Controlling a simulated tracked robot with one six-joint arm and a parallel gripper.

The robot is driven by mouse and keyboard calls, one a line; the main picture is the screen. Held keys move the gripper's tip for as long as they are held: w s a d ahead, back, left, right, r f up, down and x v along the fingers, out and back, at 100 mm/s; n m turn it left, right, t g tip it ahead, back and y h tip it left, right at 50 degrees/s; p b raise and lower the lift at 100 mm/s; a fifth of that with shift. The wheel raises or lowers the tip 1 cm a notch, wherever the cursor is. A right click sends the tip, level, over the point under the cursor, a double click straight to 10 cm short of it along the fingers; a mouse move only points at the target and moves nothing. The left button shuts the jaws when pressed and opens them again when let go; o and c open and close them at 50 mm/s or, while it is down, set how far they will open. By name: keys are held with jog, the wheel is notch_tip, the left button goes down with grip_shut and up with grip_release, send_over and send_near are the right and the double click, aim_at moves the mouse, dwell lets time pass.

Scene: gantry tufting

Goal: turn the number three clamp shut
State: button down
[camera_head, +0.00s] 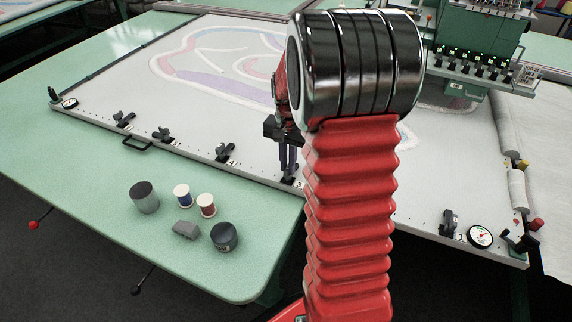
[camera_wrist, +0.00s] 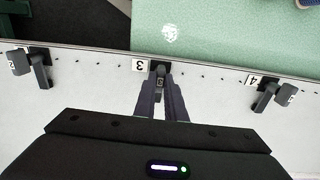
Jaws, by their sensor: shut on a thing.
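The number three clamp (camera_wrist: 160,70) is a small dark clamp on the pale frame rail, right of a white label marked 3 (camera_wrist: 140,65) in the wrist view. My gripper (camera_wrist: 161,88) has its two dark fingers around the clamp's handle and is shut on it. The fingers hide most of the handle, so I cannot tell its full angle. In the head view my gripper (camera_head: 289,168) reaches down to the rail beside the 3 label (camera_head: 299,184); my arm covers the rail to the right.
Clamps two (camera_wrist: 38,66) and four (camera_wrist: 266,95) flank it in the wrist view. A dial gauge (camera_head: 479,236) is at right.

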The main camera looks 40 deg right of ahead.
jog(key=shift+s+d+f, duration=0.1)
jog(key=shift+s+f, duration=0.1)
jog(key=shift+s, duration=0.1)
jog(key=c, duration=1.8)
grip_release()
jog(key=shift+w+r, duration=0.1)
jog(key=shift+c, duration=0.2)
notch_tip(320, 180, up, 14)
jog(key=shift+w+f, duration=0.1)
